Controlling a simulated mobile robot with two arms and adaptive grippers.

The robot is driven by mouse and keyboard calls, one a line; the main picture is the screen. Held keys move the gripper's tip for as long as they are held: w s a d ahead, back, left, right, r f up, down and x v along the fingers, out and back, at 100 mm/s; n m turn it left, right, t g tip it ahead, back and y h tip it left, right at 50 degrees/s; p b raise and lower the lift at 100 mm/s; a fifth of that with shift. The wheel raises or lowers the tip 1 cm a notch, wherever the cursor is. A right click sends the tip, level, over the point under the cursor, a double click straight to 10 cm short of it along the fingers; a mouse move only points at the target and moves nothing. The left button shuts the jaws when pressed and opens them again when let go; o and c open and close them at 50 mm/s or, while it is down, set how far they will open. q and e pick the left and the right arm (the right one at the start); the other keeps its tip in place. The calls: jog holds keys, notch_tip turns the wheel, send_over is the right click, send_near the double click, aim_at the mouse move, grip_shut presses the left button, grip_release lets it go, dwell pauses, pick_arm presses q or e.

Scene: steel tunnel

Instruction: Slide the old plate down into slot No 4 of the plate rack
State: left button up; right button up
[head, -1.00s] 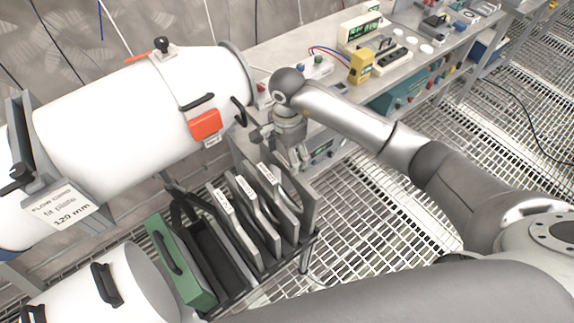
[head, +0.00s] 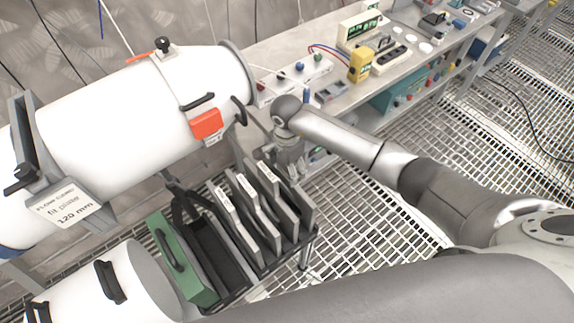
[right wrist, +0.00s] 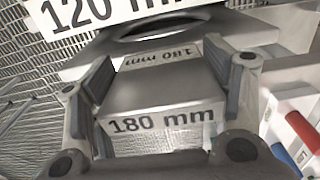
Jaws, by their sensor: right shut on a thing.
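My right gripper (head: 291,168) is above the right end of the plate rack (head: 237,297). It is shut on a grey plate (head: 304,208), whose top edge reads "180 mm" in the right wrist view (right wrist: 160,120). The fingers (right wrist: 168,82) stand on both sides of that edge. The held plate is upright at the rack's right end, beside the other plates. Its lower edge is hidden, so I cannot tell how deep it sits. Slot numbers are not readable. My left gripper is not in view.
Several upright grey plates with white labels (head: 249,188) stand to the left of the held one. A green case (head: 180,262) is at the rack's left side. A white pipe (head: 130,130) runs behind, and a bench (head: 330,85) with instruments stands at the back right.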

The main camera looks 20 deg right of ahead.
jog(key=o, duration=1.5)
jog(key=shift+c, duration=0.2)
jog(key=shift+r, duration=0.15)
notch_tip(320, 180, up, 12)
jog(key=shift+r+b, duration=0.1)
jog(key=shift+b, duration=1.05)
jog(key=shift+a, duration=0.1)
